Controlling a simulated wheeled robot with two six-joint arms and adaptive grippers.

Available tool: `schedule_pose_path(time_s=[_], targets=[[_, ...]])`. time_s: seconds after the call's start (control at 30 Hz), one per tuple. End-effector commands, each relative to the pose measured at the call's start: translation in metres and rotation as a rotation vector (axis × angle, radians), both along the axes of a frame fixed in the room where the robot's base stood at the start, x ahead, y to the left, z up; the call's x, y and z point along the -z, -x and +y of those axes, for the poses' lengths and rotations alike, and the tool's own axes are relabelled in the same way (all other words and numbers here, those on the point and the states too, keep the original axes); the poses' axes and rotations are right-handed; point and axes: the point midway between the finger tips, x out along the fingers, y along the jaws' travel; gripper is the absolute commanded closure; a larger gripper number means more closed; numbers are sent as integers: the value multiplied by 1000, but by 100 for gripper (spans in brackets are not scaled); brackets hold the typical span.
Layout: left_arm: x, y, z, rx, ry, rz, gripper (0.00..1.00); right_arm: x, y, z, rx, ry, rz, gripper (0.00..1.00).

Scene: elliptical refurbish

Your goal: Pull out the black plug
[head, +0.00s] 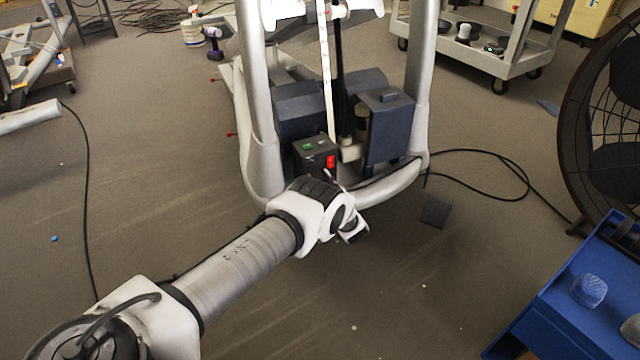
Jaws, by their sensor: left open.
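The elliptical machine's silver frame (262,165) stands at the top middle in the head view. Low inside it is a small black box (316,156) with a green light and a red rocker switch. My left arm reaches in from the lower left, and my left gripper (351,228) is just in front of the frame's lower front bar, below the black box. It is open; its fingers are small and partly hidden by the wrist. I cannot make out the black plug. A black cord (482,152) runs from the frame's right side across the floor. My right gripper is out of view.
A large black fan (606,120) stands at the right. A blue cart (560,307) fills the lower right corner. A grey tool cart (470,60) is at the back right. A cable (87,200) lies on the left floor. The floor in front of the machine is mostly clear.

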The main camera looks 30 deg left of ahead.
Motion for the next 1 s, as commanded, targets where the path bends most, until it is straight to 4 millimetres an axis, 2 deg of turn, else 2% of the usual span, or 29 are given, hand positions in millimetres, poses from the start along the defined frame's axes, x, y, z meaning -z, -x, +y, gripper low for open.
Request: schedule_pose_path(time_s=[0.17,0.2,0.3,0.47,0.67,0.9,0.93,0.97,1.0], targets=[[-1,0,0,0,0,0,56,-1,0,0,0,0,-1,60],[-1,0,0,0,0,0,70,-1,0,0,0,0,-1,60],[-1,0,0,0,0,0,100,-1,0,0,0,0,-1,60],[-1,1,-2,0,-1,1,100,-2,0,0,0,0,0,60],[-2,12,-20,0,0,2,100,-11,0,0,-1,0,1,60],[0,13,-21,-1,0,1,100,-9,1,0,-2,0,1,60],[0,14,-21,-1,0,2,61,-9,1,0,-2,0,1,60],[1,14,-21,-1,0,2,56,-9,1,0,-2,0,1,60],[1,14,-21,-1,0,2,56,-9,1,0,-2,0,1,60]])
